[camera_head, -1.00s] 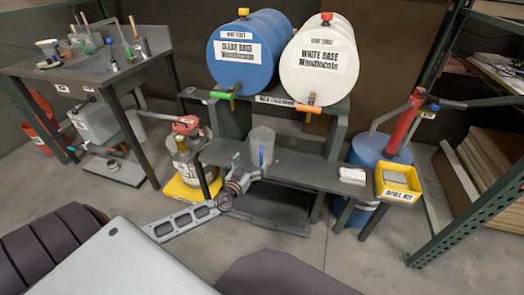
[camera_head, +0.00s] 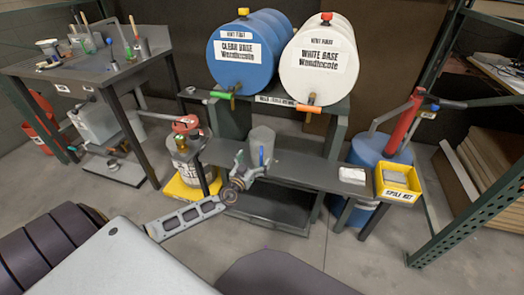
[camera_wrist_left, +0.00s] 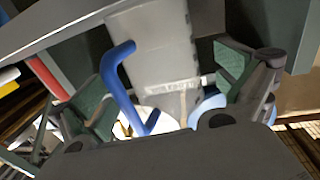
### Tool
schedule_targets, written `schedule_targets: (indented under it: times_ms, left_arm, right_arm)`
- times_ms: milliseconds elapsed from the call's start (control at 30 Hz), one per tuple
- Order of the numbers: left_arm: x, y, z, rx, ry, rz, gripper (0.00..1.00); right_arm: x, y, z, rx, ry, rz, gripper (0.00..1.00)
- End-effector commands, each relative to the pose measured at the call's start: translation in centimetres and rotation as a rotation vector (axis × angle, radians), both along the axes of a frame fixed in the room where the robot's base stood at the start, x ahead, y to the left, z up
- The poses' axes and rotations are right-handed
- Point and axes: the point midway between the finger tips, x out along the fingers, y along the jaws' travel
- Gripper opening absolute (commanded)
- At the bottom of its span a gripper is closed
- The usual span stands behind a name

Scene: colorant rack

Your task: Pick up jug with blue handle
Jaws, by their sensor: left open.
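The jug (camera_head: 262,139) is a grey translucent container standing upright on the dark bench below the drums. Its blue handle (camera_head: 262,156) faces me. My left gripper (camera_head: 251,162) is open, just in front of the jug on the handle side. In the left wrist view the jug (camera_wrist_left: 155,45) fills the top middle and its blue handle (camera_wrist_left: 116,75) is on its left. The open fingers (camera_wrist_left: 165,100) spread to either side of the jug and handle; I cannot tell whether they touch. My right gripper is not in view.
A blue drum (camera_head: 237,75) and a white drum (camera_head: 318,85) lie on a rack above the bench (camera_head: 305,167), their taps overhanging it. A white cloth (camera_head: 352,175) and yellow spill kit tray (camera_head: 397,190) are at right. A red-topped can (camera_head: 186,150) stands left.

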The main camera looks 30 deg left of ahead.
Motion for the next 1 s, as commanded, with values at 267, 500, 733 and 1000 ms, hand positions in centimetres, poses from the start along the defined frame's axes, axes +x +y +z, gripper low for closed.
schedule_targets:
  times_ms: [267,500,733,1000]
  left_arm:
    - [1.9,0.1,-0.4,0.000,-0.001,0.000,1.00]
    - [3.3,0.3,-0.5,0.000,0.000,0.000,1.00]
    - [3.6,0.3,-0.5,0.000,0.000,0.000,1.00]
    - [3.6,0.3,-0.5,0.001,0.000,0.000,1.00]
  right_arm:
    - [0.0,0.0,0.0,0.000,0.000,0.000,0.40]
    - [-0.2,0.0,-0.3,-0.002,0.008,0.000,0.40]
    - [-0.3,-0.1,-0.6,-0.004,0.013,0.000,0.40]
    - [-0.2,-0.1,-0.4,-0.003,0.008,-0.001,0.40]
